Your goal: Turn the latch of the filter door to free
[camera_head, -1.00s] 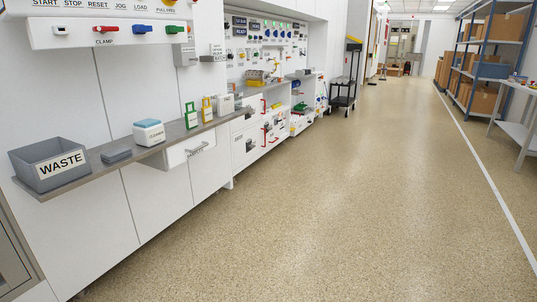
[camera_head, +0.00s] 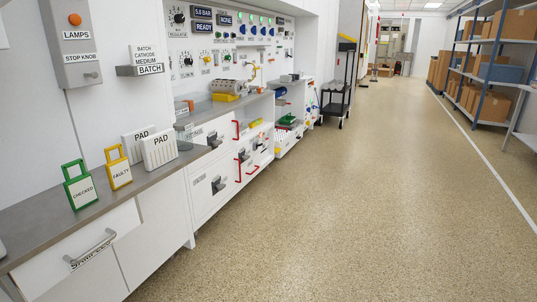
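White cabinet doors with dark latches stand along the left wall in the middle distance. One dark latch (camera_head: 217,184) is on a lower white door, beside a small label (camera_head: 199,180) too small to read. Another dark latch (camera_head: 214,140) is on the panel above it. I cannot tell which of these is the filter door or how each latch is turned. Neither of my grippers is in view.
A grey counter (camera_head: 110,200) juts along the left, with green (camera_head: 78,186) and yellow (camera_head: 118,168) tags and PAD boxes (camera_head: 159,150). Below is a drawer with a handle (camera_head: 92,249). A black cart (camera_head: 337,100) stands farther on. The speckled floor (camera_head: 330,220) is clear; shelving (camera_head: 490,75) lines the right.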

